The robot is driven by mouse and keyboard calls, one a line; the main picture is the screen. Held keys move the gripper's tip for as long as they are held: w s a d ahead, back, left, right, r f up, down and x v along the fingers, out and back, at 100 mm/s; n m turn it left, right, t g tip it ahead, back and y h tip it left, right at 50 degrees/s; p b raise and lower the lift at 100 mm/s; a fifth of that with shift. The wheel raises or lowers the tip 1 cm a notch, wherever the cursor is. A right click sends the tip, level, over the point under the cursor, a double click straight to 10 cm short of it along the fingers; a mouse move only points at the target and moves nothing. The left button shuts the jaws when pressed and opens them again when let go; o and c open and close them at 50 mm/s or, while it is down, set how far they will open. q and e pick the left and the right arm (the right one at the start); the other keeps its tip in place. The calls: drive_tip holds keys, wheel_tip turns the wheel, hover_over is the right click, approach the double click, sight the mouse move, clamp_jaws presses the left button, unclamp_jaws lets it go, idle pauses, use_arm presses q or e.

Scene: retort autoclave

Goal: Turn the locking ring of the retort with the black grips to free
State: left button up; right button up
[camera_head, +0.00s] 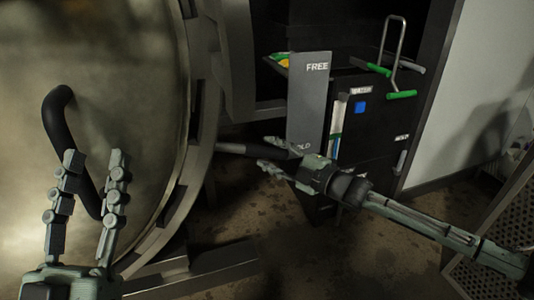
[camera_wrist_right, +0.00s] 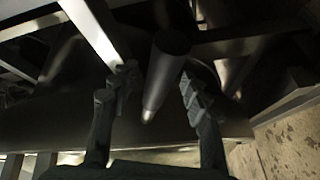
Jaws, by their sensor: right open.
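The retort's large round door (camera_head: 120,60) fills the left of the head view, with the metal locking ring (camera_head: 202,110) around its edge. A black grip (camera_head: 240,149) sticks out from the ring to the right. My right gripper (camera_head: 268,153) is open at the grip's outer end. In the right wrist view the grip (camera_wrist_right: 166,70) lies between the parted fingers (camera_wrist_right: 155,85); I cannot tell whether they touch it. My left gripper (camera_head: 94,158) is open and empty in front of the door, overlapping a curved black handle (camera_head: 58,115).
A grey plate (camera_head: 309,95) marked FREE at its top stands just above my right gripper; its lower lettering is partly hidden. Behind it is a dark cabinet (camera_head: 372,130) with a blue square and green-gripped handles. A perforated metal panel (camera_head: 500,225) stands at the right. The stained floor (camera_head: 320,255) shows below.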

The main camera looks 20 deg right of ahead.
drive_tip(key=shift+w+a, duration=0.3)
drive_tip(key=shift+w, duration=0.3)
clamp_jaws()
